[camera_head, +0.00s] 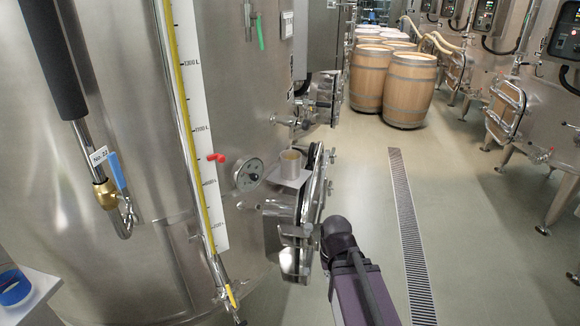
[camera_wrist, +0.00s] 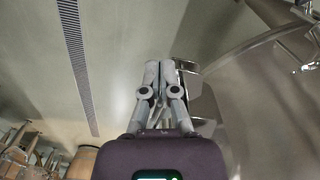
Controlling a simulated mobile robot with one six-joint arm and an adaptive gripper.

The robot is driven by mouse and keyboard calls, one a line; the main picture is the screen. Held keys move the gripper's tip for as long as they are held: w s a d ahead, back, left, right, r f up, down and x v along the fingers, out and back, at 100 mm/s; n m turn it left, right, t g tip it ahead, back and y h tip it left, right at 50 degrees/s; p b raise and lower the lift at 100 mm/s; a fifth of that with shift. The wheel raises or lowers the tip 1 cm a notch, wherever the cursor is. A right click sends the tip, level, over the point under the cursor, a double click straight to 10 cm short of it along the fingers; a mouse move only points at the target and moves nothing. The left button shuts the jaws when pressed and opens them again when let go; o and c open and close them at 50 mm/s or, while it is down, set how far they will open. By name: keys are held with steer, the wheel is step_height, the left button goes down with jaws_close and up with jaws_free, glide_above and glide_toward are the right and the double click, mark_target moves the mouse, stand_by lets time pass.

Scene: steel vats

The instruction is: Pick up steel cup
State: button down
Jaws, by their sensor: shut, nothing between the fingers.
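The steel cup (camera_head: 290,164) stands upright on a small flat ledge (camera_head: 288,178) at the side of the large vat, beside a round gauge. I cannot make it out in the wrist view. My gripper (camera_wrist: 157,68) shows in the wrist view with its two grey fingers together and nothing between them. My dark arm rises from the bottom of the head view, with its end to the right of and below the cup. The gripper's fingers are not clear there.
The vat's hatch (camera_head: 316,185) stands close right of the cup. The round gauge (camera_head: 248,175) is just left. A floor drain grate (camera_head: 402,215) runs along the open aisle. Wooden barrels (camera_head: 409,88) stand farther back. A curved metal part (camera_wrist: 192,80) is close beside my fingers.

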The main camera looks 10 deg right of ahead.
steer(key=c, duration=0.7)
jaws_free()
steer(key=shift+w, duration=0.1)
steer(key=o, duration=0.7)
steer(key=shift+w+a+r+m+p, duration=0.25)
steer(key=shift+w+r+m+p, duration=0.05)
steer(key=shift+w+m, duration=0.2)
steer(key=w+a+r+m+t+y+p, duration=0.2)
steer(key=w+r+m+t+y, duration=0.1)
steer(key=w+m, duration=0.3)
steer(key=shift+w+a+r+m+p, duration=0.15)
steer(key=shift+a+r+m+p, duration=0.25)
steer(key=shift+r, duration=0.15)
steer(key=w+d+r+m+t+y+p, duration=0.1)
steer(key=w+r+m+t+y+p, duration=0.2)
steer(key=w+r+m, duration=1.2)
step_height(320, 180, up, 2)
steer(key=m+t+p, duration=0.3)
steer(key=m+t, duration=0.3)
steer(key=m, duration=0.1)
steer(key=shift+w+d+r+m, duration=0.2)
steer(key=shift+w+d+m, duration=0.05)
steer(key=shift+d+m, duration=0.15)
